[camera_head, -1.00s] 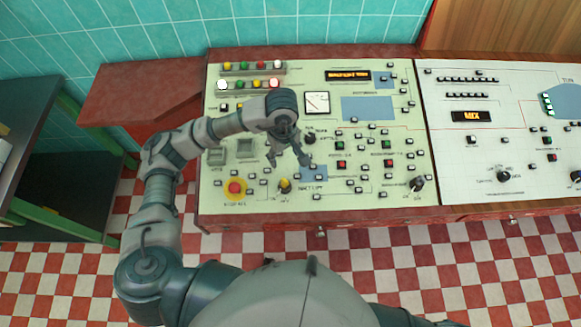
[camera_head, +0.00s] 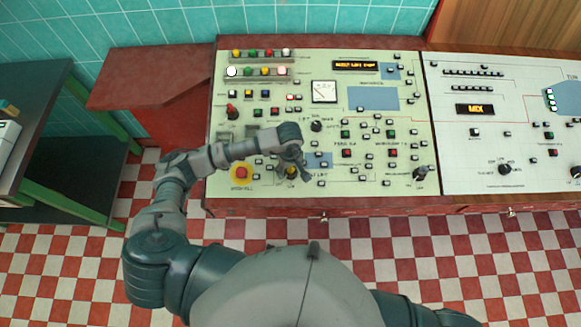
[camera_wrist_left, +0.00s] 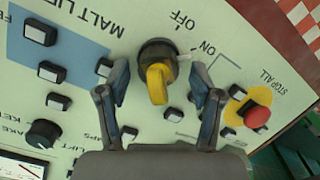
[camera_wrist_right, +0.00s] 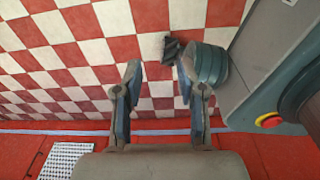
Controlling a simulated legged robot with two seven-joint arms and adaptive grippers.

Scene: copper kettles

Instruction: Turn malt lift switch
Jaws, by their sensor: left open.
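The malt lift switch (camera_wrist_left: 157,82) is a yellow handle on a round black base, beside the upside-down MALT LIFT lettering in the left wrist view. OFF and ON are printed beside its base. I cannot tell which mark it is set to. My left gripper (camera_wrist_left: 159,100) is open, one finger on each side of the handle, with gaps showing on both sides. In the head view, my left gripper (camera_head: 292,174) is over the switch and mostly covers it. My right gripper (camera_wrist_right: 160,78) is open and empty, over the checkered floor.
A red stop button (camera_wrist_left: 257,117) on a yellow disc sits close to the left gripper's finger. Small black-and-white buttons and a black knob (camera_wrist_left: 43,133) surround the switch. A white panel (camera_head: 470,150) adjoins on the right. A dark green-framed table (camera_head: 60,150) stands at left.

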